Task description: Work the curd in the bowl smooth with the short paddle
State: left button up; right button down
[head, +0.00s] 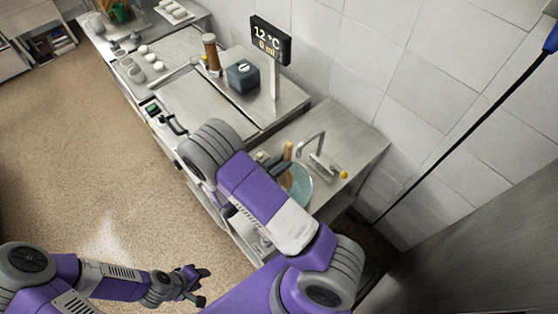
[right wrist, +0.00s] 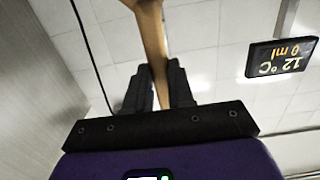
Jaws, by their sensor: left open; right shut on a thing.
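The short wooden paddle (right wrist: 153,40) is between the dark fingers of my right gripper (right wrist: 160,86), which is shut on it. In the head view, part of the paddle (head: 287,154) shows above the bowl, behind my right arm. The teal bowl (head: 303,187) is at the sink end of the counter, and my right arm covers much of it. The curd is hidden, and I cannot tell whether the paddle touches it. My left gripper (head: 200,285) is open and empty, low over the floor and away from the counter.
A tap (head: 318,145) stands just behind the bowl. A display post (head: 271,40) reading 12 °C and 0 ml, a dark blue box (head: 243,76) and a brown cylinder (head: 211,52) stand further along the counter. The floor (head: 90,150) to the left is clear.

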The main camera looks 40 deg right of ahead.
jog(key=shift+w+a+f, duration=0.15)
jog(key=shift+w, duration=0.85)
notch_tip(320, 180, up, 2)
jog(key=shift+r+p, duration=0.15)
jog(key=shift+p, duration=0.65)
jog(key=shift+s, duration=0.1)
jog(key=shift+f+b, duration=0.9)
jog(key=shift+f, duration=0.2)
jog(key=shift+s, duration=0.15)
